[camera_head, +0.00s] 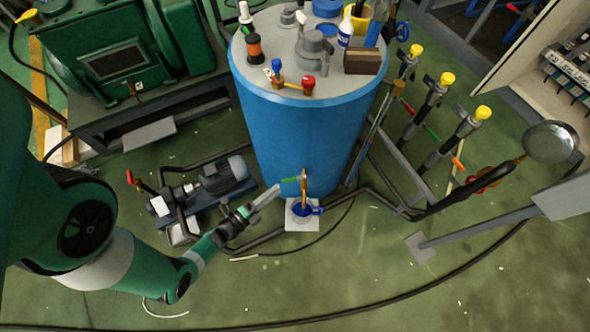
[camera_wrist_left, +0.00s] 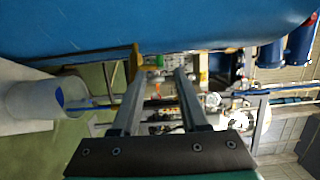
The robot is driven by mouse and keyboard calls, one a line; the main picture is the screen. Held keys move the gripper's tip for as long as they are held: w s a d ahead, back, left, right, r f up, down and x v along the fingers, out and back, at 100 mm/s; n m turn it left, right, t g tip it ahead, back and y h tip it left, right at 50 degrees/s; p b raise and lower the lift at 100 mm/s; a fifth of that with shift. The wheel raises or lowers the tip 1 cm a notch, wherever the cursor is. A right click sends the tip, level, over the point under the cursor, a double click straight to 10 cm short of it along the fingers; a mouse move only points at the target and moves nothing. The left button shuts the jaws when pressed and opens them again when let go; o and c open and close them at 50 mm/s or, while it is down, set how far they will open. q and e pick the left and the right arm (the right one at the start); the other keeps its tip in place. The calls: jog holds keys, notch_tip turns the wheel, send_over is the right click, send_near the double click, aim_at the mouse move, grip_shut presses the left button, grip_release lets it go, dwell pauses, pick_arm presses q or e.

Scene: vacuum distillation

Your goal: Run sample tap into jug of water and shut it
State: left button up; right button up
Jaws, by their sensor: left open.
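The sample tap (camera_head: 303,185) is a brass-coloured fitting low on the front of the blue tank (camera_head: 290,135), with a small green handle (camera_head: 289,179) on its left. In the left wrist view the green handle (camera_wrist_left: 156,61) shows beyond the fingertips, beside the brass part (camera_wrist_left: 135,60). The blue-rimmed jug (camera_head: 301,218) stands under the tap on a white pad (camera_head: 293,228). I cannot tell whether liquid is running. My left gripper (camera_head: 276,190) is open, its fingertips just left of the handle; it also shows in the left wrist view (camera_wrist_left: 165,75). My right gripper is not in view.
A pump (camera_head: 222,175) on a blue base stands left of the tank. Grey valve pipes with yellow caps (camera_head: 447,79) and a slanted frame stand to the right. Black hose (camera_head: 400,300) crosses the green floor. The floor in front of the jug is mostly clear.

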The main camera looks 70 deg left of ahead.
aim_at(293, 177)
pick_arm(q)
jog(key=b+x, duration=0.2)
jog(key=x, duration=0.8)
grip_shut()
jog(key=shift+r, duration=0.1)
dwell(1.0)
